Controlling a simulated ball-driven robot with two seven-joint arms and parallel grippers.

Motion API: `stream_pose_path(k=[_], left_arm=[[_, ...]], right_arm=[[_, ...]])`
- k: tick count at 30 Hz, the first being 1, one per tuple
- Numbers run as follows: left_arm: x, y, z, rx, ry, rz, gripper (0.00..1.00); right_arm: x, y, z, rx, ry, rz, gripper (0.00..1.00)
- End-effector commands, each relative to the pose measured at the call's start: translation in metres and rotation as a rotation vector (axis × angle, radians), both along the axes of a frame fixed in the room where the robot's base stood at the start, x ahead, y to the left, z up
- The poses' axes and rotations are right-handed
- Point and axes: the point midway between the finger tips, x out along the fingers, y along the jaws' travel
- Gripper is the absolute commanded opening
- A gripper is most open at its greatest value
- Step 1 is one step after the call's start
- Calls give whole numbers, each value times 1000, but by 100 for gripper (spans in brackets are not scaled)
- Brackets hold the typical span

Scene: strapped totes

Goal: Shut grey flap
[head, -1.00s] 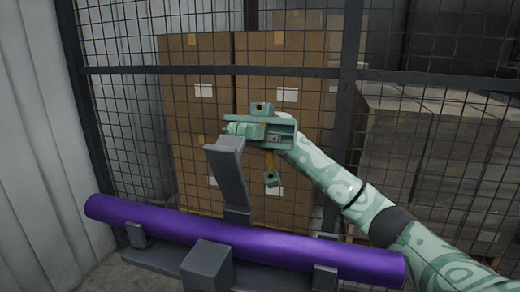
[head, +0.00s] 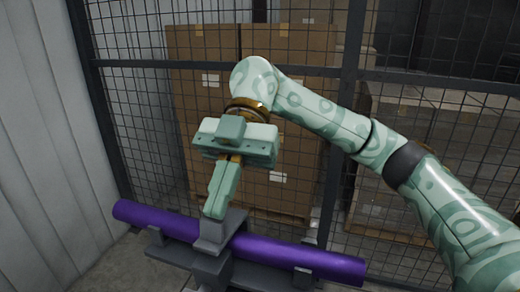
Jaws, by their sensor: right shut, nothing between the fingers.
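A purple tube (head: 290,251) lies across a dark grey rack (head: 264,276) in the lower part of the head view. The grey flap (head: 234,224) lies down across the top of the tube, near its middle. Its near end is by the upright grey block (head: 211,268) in front; I cannot tell whether it is fully seated. My right gripper (head: 215,212) points down with its fingers together and empty. Its fingertips are at the flap, seemingly touching it, and hide part of it. My left gripper is out of view.
A dark wire mesh fence (head: 345,150) stands behind the rack, with stacked cardboard boxes (head: 200,90) beyond it. A pale corrugated wall (head: 40,170) is at the left. The space above the tube's right half is clear.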

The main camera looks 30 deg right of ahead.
Motion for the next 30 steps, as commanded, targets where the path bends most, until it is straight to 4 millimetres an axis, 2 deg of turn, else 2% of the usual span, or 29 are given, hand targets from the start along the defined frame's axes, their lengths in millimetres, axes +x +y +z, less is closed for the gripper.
stream_pose_path(k=[1,9,30], left_arm=[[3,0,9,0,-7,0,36],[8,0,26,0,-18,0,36],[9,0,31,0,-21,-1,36]], right_arm=[[-3,2,4,-25,-26,1,0],[-9,10,-8,-126,-110,1,0],[-10,13,-16,-168,-142,0,0]])
